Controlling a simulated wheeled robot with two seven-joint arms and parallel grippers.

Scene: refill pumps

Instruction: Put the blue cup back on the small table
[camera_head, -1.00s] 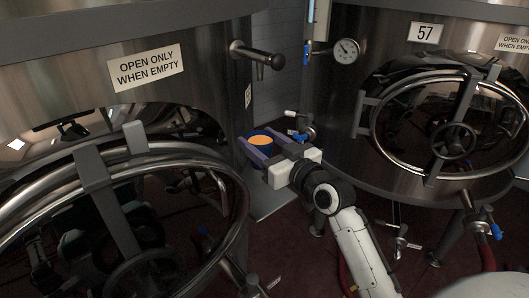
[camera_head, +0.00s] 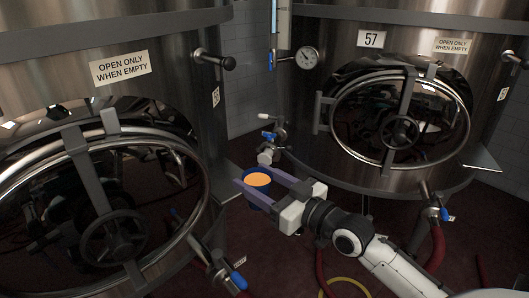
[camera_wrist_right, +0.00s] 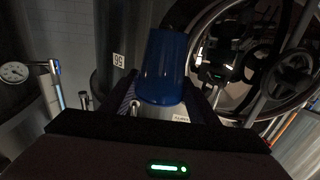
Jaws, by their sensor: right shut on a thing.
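The blue cup (camera_head: 258,180) is held by my right gripper (camera_head: 255,177), with one finger on each side of it. The cup looks upright in the head view, with an orange surface showing inside its rim. In the right wrist view the blue cup (camera_wrist_right: 163,65) stands between the fingers, which are mostly in shadow. The cup is held in the air in front of the gap between two steel tanks. The small table is not visible in either view. My left gripper is not in view.
A steel tank with a round hatch (camera_head: 113,238) stands close on the left. Tank 57, with its hatch (camera_head: 401,133), stands at the right. Valves stick out, including a blue-handled one (camera_head: 237,280) low in front. A red hose (camera_head: 437,248) and yellow hose lie near the floor.

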